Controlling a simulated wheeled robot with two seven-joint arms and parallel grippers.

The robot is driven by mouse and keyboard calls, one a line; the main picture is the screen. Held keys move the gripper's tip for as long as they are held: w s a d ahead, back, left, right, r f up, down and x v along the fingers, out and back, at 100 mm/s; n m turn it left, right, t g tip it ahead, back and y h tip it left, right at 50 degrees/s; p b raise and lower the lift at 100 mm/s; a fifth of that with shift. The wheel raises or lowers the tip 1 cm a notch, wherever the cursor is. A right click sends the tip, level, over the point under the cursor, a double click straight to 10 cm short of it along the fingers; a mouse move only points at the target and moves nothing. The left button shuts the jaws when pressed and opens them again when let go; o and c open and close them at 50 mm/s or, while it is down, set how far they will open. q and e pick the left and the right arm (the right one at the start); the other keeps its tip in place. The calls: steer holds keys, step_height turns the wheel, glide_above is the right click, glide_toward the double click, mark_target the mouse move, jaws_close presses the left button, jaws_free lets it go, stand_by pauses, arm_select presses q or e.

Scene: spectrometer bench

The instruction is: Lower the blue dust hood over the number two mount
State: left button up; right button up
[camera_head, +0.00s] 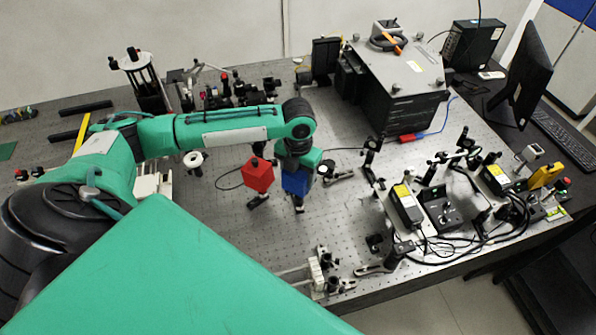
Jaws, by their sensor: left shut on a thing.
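The blue dust hood (295,184) is a small blue box near the middle of the perforated bench. My left gripper (297,171) points down from above and is shut on the top of the hood; its fingertips are partly hidden by the wrist. A dark mount foot (299,207) shows directly under the hood. I cannot tell whether the hood is around that mount or still above it, and no number is readable. My right gripper is not in view.
A red hood-like box (258,174) stands close to the left of the blue hood, over a dark foot. Optical posts (371,148) stand to the right. A large grey instrument (400,75) is behind.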

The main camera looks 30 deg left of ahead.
arm_select(q)
steer(key=shift+f, duration=0.25)
steer(key=shift+f+b, duration=0.35)
steer(key=shift+f, duration=0.55)
steer(key=shift+f+b, duration=0.3)
steer(key=shift+f, duration=0.65)
steer(key=shift+f+p, duration=0.1)
steer(key=shift+p, duration=0.25)
steer(key=o, duration=1)
steer(key=shift+o, duration=0.2)
